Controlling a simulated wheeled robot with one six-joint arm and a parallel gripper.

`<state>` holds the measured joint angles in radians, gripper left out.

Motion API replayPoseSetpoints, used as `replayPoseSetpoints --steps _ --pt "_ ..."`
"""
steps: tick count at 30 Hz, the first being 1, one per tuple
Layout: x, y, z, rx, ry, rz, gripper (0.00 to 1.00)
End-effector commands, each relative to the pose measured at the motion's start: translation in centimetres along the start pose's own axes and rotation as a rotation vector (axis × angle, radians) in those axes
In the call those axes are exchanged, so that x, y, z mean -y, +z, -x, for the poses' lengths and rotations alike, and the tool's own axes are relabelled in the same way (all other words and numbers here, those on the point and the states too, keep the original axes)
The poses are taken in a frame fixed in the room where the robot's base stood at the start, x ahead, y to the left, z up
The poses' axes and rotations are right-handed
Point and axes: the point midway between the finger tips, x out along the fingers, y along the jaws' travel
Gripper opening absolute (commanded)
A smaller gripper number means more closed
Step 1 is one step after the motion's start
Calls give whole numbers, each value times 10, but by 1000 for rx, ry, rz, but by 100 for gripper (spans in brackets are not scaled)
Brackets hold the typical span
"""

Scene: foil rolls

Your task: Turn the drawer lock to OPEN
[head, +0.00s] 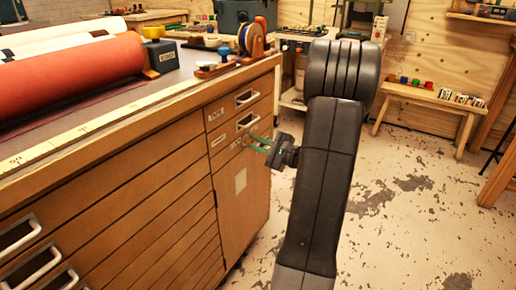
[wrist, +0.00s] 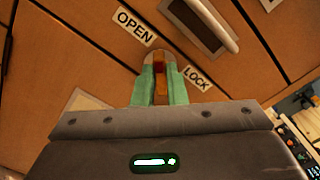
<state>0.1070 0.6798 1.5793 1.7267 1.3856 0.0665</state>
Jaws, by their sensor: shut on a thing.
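The drawer lock is a small brass-coloured knob (wrist: 160,68) on a round metal plate (wrist: 151,55), set in the wooden cabinet front. In the wrist view the white OPEN label (wrist: 136,26) lies above and left of it, and the LOCK label (wrist: 197,79) lies to its right. The knob stands upright in this tilted view; which label it points to I cannot tell. My gripper (wrist: 161,76) has its green fingers shut on the knob, one on each side. In the head view my gripper (head: 255,144) reaches the cabinet front from the right; the knob is too small to make out there.
A drawer with a metal handle (wrist: 202,25) is close above the lock. The cabinet top (head: 190,75) carries a red roll (head: 75,72), a yellow cup (head: 153,32) and a reel (head: 251,39). The floor (head: 420,190) to the right is clear, with a low bench (head: 430,95) behind.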

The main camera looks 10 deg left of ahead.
Motion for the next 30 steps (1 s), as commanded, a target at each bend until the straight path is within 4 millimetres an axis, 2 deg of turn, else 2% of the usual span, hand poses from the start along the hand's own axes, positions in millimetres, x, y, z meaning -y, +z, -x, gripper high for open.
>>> replayPoseSetpoints --steps 6,7,10,18,22,26,30 --pt "0 0 0 -1 2 0 0" --pt "0 0 0 -1 2 0 16" --pt "0 0 0 -1 1 0 34" --pt "0 0 1 -1 1 -1 34" --pt "1 0 8 -2 0 -1 34" --pt "2 1 28 -4 -2 -2 34" --pt "2 1 60 -5 -3 -3 34"
